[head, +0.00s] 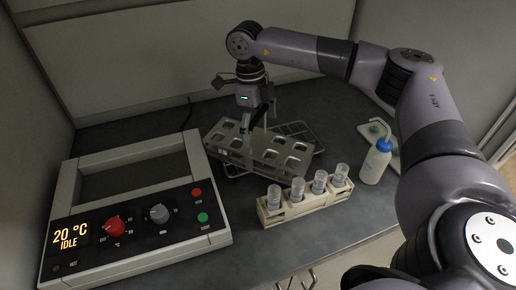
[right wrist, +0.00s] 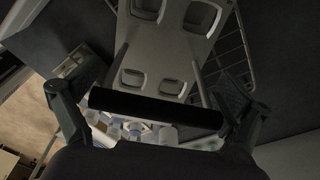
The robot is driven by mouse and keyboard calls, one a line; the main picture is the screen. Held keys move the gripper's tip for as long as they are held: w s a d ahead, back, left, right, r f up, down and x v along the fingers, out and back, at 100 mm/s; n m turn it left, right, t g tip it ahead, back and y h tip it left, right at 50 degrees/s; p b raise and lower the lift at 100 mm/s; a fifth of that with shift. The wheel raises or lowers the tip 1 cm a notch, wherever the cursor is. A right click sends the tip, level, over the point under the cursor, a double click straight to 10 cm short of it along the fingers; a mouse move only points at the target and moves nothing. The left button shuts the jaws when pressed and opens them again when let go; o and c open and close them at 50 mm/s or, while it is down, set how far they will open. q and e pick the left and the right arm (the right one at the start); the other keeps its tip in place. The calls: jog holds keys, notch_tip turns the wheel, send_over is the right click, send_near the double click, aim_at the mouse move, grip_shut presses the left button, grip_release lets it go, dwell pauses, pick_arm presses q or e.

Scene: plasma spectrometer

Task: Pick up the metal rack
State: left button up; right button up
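The grey metal rack (head: 237,157) with several holes is in the middle of the bench in the head view. It sits over a wire tray, and I cannot tell if it touches the tray. My right gripper (head: 258,122) is right above the rack, at its raised handle. In the right wrist view the rack (right wrist: 157,53) fills the top middle. Its dark handle bar (right wrist: 155,108) lies crosswise between the widely spread fingers of my right gripper (right wrist: 160,100). I see no clear contact between fingers and bar. My left gripper is not in view.
A wire tray (head: 304,132) lies under and behind the rack. A pale bottle rack (head: 298,209) with several capped bottles stands in front. A wash bottle (head: 376,163) is at the right. A heater unit with 20 °C display (head: 135,220) stands at the left.

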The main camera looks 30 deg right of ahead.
jog(key=c, duration=1.3)
jog(key=shift+r, duration=0.15)
